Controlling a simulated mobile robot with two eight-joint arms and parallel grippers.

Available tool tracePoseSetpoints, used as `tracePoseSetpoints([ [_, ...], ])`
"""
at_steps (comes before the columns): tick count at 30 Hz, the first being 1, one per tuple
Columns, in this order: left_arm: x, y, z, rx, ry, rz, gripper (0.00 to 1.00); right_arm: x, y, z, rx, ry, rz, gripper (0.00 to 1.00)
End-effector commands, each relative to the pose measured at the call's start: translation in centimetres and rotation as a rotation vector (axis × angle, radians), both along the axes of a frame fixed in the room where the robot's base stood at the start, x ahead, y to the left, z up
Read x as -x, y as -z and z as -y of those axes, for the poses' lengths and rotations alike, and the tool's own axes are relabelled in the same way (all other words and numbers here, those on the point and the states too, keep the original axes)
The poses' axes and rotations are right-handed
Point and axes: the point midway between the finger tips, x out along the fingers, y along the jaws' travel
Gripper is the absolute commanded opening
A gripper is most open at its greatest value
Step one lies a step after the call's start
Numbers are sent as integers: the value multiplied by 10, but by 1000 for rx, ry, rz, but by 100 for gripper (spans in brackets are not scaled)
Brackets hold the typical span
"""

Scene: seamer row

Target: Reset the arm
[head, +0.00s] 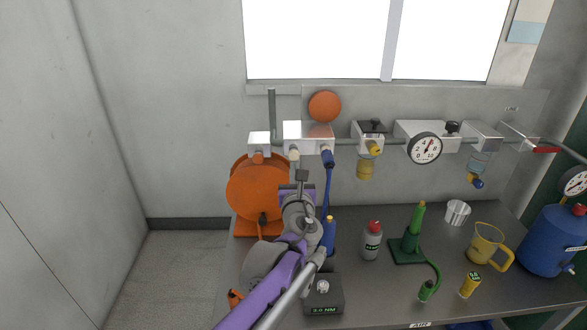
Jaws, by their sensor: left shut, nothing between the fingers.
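My purple and grey left arm reaches up from the bottom of the head view over the bench. Its gripper (302,176) is shut and empty, in front of the wall fittings and just right of the orange hose reel (258,188). A blue hanging tool (327,185) is close to its right; I cannot tell whether they touch. My arm hides part of the bench and the reel's lower right side. My right gripper is out of view.
The bench (345,285) holds a black 2.0 NM box (323,296), a grey bottle (371,241), a green stand (408,243), a yellow jug (485,246) and a blue tank (553,241). A gauge (424,148) and valves line the wall. Floor at left is clear.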

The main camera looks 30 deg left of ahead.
Motion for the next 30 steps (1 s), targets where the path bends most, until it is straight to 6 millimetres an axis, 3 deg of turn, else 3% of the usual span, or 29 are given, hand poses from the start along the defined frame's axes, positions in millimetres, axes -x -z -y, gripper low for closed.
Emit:
tracePoseSetpoints([
  [3, 29, 1, 18, 1, 5, -1, 0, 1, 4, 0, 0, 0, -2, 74],
  [10, 67, 1, 42, 1, 4, -1, 0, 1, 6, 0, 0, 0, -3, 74],
  [15, 81, 1, 50, 1, 3, -1, 0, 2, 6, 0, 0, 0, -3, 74],
  [23, 87, 2, 51, 17, -3, 3, 0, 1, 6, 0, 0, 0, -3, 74],
  [26, 96, 11, 45, 131, -32, 30, 0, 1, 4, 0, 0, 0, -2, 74],
  [30, 128, 46, 31, 518, -146, 124, 0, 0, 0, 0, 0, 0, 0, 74],
])
